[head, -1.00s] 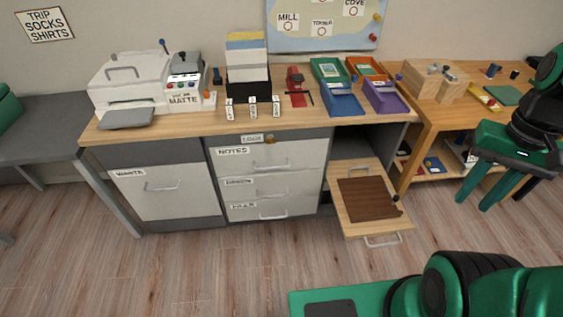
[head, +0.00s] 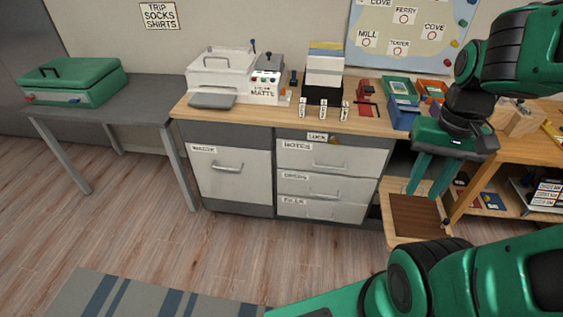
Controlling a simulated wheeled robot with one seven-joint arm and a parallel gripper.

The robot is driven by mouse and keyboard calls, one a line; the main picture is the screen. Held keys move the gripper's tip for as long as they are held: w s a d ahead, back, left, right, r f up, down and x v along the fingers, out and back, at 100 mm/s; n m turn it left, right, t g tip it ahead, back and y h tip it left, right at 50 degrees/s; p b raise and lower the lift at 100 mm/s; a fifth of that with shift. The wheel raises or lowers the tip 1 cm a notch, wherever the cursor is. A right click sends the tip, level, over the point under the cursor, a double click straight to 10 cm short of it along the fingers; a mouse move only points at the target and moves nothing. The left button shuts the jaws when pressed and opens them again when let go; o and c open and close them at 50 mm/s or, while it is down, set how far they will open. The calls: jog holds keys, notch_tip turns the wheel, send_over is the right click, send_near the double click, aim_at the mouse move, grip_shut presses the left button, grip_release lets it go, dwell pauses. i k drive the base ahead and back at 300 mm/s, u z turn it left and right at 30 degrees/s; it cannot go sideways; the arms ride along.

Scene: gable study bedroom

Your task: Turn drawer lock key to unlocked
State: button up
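The drawer lock key (head: 335,141) is a small brass-coloured piece on the dark strip above the drawers, just right of the LOCK label (head: 317,137). It is too small to tell which way it is turned. Below it, the drawer stack (head: 330,158) has a NOTES drawer on top and two more drawers under it, all closed. My gripper (head: 430,188) is at the right, in front of the desk and well apart from the key. Its two green fingers point down and are spread apart with nothing visible between them.
A wooden pull-out tray (head: 408,239) with a brown panel sticks out below the gripper. The desk (head: 255,115) carries a white printer (head: 220,72), a paper stack and colored trays. A grey side table (head: 100,105) holds a green case (head: 75,82). The floor before the drawers is clear.

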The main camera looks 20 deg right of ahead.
aim_at(333, 140)
jog(key=u, duration=1.9)
jog(key=k, duration=1.7)
jog(key=z, duration=1.8)
jog(key=i, duration=0.5)
jog(key=u, duration=0.05)
